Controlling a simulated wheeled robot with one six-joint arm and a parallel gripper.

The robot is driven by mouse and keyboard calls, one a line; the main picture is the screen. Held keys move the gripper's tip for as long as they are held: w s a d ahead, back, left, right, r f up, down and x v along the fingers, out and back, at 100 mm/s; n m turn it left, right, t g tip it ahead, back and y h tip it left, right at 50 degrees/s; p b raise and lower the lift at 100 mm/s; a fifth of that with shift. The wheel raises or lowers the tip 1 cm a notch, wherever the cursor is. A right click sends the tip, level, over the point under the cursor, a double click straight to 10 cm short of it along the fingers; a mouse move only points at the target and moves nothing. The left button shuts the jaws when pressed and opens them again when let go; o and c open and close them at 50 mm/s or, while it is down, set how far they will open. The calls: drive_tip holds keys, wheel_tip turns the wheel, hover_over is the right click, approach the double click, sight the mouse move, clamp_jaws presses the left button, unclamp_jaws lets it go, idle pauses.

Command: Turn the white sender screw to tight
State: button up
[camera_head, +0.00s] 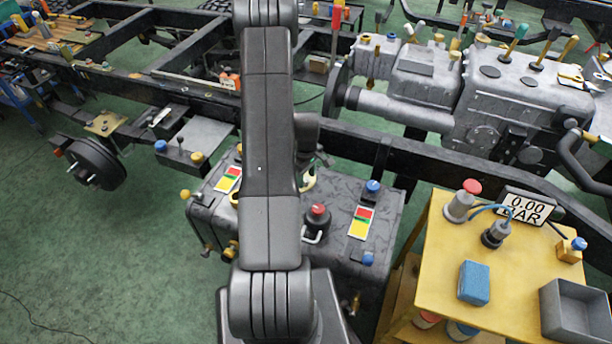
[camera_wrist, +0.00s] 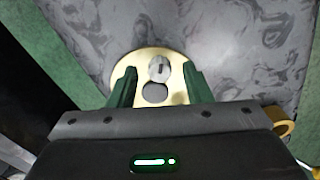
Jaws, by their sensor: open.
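The white sender screw (camera_wrist: 158,68) is a small pale round head with a dark slot mark. It sits on a round cream-gold sender plate (camera_wrist: 146,58) on the grey tank. A dark round spot (camera_wrist: 155,93) lies on the plate just below the screw. My gripper (camera_wrist: 158,73) is open, with one green finger on each side of the screw. Gaps show between the fingers and the screw; I cannot tell their height above the plate. In the head view a pale edge (camera_head: 309,180) shows beside my arm, which hides the screw and most of my gripper.
The mottled grey tank (camera_head: 335,255) carries a red-capped filler (camera_head: 318,212), a coloured label (camera_head: 361,222) and a blue knob (camera_head: 373,187). A yellow table (camera_head: 420,270) at right holds a display reading 0.00 BAR (camera_head: 528,207), a blue block (camera_head: 474,282) and a grey tray (camera_head: 580,312).

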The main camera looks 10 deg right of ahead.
drive_tip(key=shift+f, duration=0.25)
clamp_jaws()
drive_tip(key=m+b, duration=0.2)
drive_tip(key=shift+f+m+b, duration=0.15)
drive_tip(key=shift+m+b, duration=0.15)
drive_tip(key=shift+m, duration=0.1)
drive_tip(key=m+b, duration=0.1)
drive_tip(key=m, duration=0.1)
drive_tip(key=shift+m+b, duration=0.35)
drive_tip(key=shift+m, duration=0.05)
drive_tip(key=m+b, duration=0.2)
drive_tip(key=m, duration=0.4)
drive_tip(key=shift+b, duration=0.35)
drive_tip(key=shift+r+m, duration=0.2)
drive_tip(key=shift+m, duration=0.1)
